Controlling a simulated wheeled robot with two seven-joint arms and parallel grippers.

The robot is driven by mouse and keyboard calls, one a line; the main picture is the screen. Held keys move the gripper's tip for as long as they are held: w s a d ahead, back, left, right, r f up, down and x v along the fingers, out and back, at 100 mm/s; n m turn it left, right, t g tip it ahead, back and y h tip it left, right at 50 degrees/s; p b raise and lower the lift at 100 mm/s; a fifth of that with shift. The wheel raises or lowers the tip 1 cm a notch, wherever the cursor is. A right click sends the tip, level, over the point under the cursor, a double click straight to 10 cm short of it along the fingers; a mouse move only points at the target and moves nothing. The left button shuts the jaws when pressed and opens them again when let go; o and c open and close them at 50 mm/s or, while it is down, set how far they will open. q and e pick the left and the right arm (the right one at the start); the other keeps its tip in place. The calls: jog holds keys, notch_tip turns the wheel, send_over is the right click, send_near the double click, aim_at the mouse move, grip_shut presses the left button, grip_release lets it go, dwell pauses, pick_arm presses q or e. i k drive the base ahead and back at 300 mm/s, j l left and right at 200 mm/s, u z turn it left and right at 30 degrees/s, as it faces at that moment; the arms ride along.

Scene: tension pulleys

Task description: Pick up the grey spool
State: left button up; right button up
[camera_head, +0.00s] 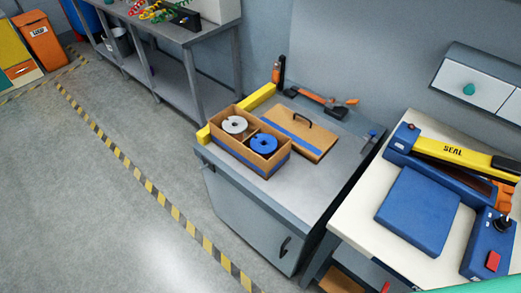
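A grey spool (235,125) lies in the left compartment of an open wooden box (243,154). It is a pale disc with a hole in its middle. A blue spool (264,143) lies in the right compartment of the same box. The box stands on the left front part of a grey cabinet top (274,189). Neither gripper shows in the head view.
A wooden lid (311,142) with a dark handle lies right of the box. A yellow bar (262,96) runs behind the box, and orange-black tools (322,101) lie at the back. A white table (360,210) with a blue sealing machine (397,139) stands right. Open floor lies left.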

aim_at(235, 132)
jog(key=i+j+z, duration=0.1)
jog(key=j+z, duration=0.2)
jog(key=z, duration=0.15)
jog(key=j+z, duration=0.3)
jog(key=z, duration=0.15)
jog(key=j+z, duration=0.65)
jog(key=z, duration=0.25)
